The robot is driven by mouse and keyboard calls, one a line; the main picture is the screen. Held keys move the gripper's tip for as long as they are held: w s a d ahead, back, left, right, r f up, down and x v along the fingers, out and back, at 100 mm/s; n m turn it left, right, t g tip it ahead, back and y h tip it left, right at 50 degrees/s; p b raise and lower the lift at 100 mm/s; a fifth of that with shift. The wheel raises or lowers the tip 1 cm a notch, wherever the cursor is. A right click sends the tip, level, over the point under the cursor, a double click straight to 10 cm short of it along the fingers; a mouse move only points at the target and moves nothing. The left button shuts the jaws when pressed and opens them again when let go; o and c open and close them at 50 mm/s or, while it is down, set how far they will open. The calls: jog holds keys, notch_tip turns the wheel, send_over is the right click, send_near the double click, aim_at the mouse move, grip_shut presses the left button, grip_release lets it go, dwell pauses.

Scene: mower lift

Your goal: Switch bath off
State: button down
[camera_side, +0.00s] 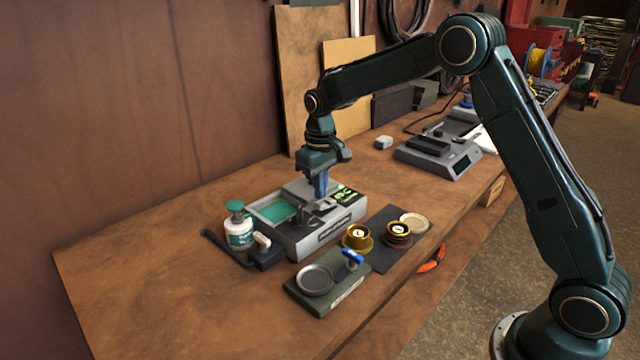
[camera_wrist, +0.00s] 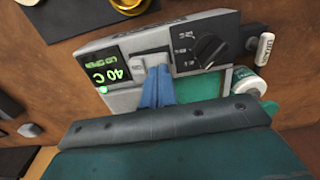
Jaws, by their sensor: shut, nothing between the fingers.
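The bath (camera_side: 330,230) is a grey box on the bench with a green basin in its top. In the wrist view its panel (camera_wrist: 185,62) shows a lit green display (camera_wrist: 108,72) reading 40 C, upside down, with a second line I read only doubtfully. A green lamp (camera_wrist: 103,90) glows beside it. A pale rocker switch (camera_wrist: 150,56) sits between the display and a black knob (camera_wrist: 208,47). My gripper (camera_side: 321,194) points down over the panel. Its blue fingers (camera_wrist: 157,72) are shut and empty, with the tips at the switch; I cannot tell whether they touch it.
A white-and-green bottle (camera_side: 238,224) and a small dark block (camera_side: 268,254) stand left of the bath. A green stand (camera_side: 330,292) with a blue-handled part, brass pieces (camera_side: 357,238) on a dark mat (camera_side: 384,262), and a scale (camera_side: 440,155) lie around it. The front-left bench is clear.

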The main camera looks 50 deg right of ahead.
aim_at(321, 203)
jog(key=shift+f, duration=1.05)
dwell(0.9)
jog(key=shift+r, duration=3.55)
